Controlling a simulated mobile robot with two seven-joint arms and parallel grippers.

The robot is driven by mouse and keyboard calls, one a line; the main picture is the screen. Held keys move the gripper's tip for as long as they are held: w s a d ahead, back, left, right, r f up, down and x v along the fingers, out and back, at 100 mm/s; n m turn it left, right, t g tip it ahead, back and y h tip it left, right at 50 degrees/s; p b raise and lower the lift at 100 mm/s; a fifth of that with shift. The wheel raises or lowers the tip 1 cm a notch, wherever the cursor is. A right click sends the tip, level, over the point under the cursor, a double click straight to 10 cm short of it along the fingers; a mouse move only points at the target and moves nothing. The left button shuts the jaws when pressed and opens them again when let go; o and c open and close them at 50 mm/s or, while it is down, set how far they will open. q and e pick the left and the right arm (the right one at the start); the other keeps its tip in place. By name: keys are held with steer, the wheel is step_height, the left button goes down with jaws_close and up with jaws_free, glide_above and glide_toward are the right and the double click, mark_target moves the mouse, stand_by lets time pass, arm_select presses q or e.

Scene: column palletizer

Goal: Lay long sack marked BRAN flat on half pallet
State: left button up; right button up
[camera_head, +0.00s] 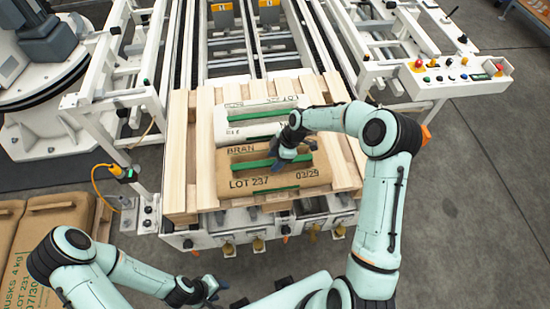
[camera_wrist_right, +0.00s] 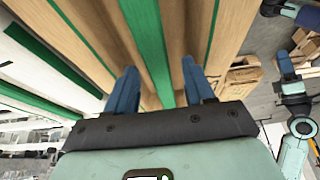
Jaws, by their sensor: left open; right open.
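The long brown sack marked BRAN (camera_head: 275,180), with green bands, lies flat on the wooden half pallet (camera_head: 177,165). A white sack (camera_head: 232,120) lies behind it on the same pallet. My right gripper (camera_head: 291,155) is open over the BRAN sack, at its middle green band. In the right wrist view, the fingers of my right gripper (camera_wrist_right: 162,88) stand apart, one on each side of a green band (camera_wrist_right: 150,50). Whether they touch the sack I cannot tell. My left gripper (camera_head: 212,289) is open, low in the picture, away from the pallet and holding nothing visible.
The pallet sits at the near end of a white roller conveyor (camera_head: 225,60). A control panel with buttons (camera_head: 460,75) stands at the right. Brown HUSKS sacks (camera_head: 45,240) lie at the lower left. A white machine base (camera_head: 45,130) is at the upper left. The right floor is clear.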

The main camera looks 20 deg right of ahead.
steer(key=v, duration=1.1)
steer(key=shift+r, duration=0.4)
steer(key=shift+d, duration=0.1)
